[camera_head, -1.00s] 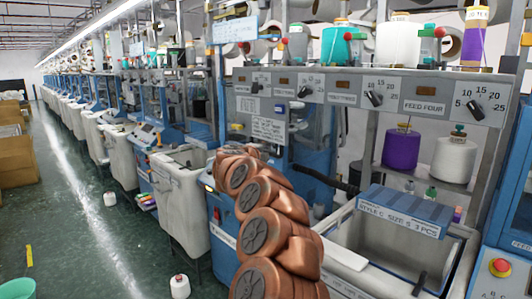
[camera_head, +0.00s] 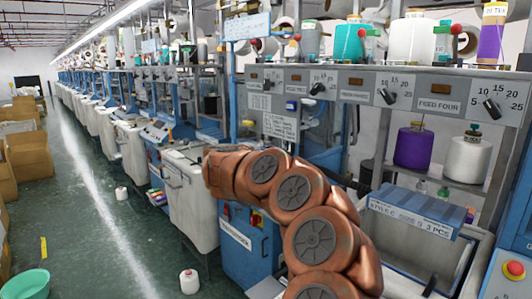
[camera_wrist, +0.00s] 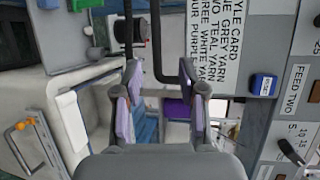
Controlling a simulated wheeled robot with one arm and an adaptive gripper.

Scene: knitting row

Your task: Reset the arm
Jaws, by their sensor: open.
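My gripper (camera_wrist: 163,108) shows in the wrist view with its two lilac-padded fingers apart and nothing between them in its grasp. In the head view my copper-coloured arm arches up from the bottom and bends left in front of the machine row. My gripper is not visible there. Behind the fingers in the wrist view, a purple patch and a blue patch show, partly hidden by the fingers.
A panel with dials (camera_head: 400,92) and a style card (camera_head: 280,127) stand behind my arm. A white cone (camera_head: 189,281) stands on the floor. The green aisle (camera_head: 85,235) has free floor at left.

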